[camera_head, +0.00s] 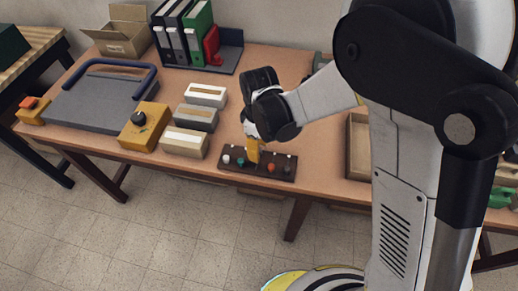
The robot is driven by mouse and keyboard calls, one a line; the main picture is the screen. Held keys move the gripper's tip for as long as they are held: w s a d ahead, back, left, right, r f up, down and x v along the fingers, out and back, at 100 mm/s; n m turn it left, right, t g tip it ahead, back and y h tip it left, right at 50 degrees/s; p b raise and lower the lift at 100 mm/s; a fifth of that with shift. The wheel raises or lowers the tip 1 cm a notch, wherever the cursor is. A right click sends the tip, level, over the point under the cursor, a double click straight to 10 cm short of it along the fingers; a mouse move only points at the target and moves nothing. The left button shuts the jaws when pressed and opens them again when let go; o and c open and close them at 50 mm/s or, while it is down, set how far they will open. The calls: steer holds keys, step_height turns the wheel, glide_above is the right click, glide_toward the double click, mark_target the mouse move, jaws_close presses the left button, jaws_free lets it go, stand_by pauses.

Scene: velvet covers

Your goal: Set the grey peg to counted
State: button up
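A dark brown peg board (256,173) lies near the front edge of the wooden table. Several small pegs stand on it: a whitish one (226,158) at the left end, a teal one (240,161) beside it and a red one (271,167) right of the middle. A small pale or greyish spot (287,168) shows toward the right end; I cannot tell whether it is the grey peg. My gripper (253,155) points down over the middle of the board, with its yellow-orange tip close to the pegs. Its fingers are too small and partly hidden to show whether they hold anything.
A grey press-like board with a blue handle (95,103) lies farther left. Binders (185,35) and an open carton (124,36) stand behind. A wooden tray (357,150) is right.

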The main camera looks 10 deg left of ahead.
step_height(320, 180, up, 11)
steer(key=shift+r, duration=0.2)
stand_by(0.5)
steer(key=s+d+r+m+t, duration=0.2)
steer(key=d+m, duration=0.3)
steer(key=d, duration=0.3)
steer(key=s+d+r+m+t, duration=0.2)
steer(key=s+d+r+m, duration=0.2)
steer(key=d, duration=0.5)
steer(key=s+d+r+m+t, duration=0.3)
steer(key=s+d+m, duration=0.1)
steer(key=d, duration=0.4)
steer(key=shift+d+r+m, duration=0.15)
steer(key=shift+m, duration=0.75)
stand_by(0.5)
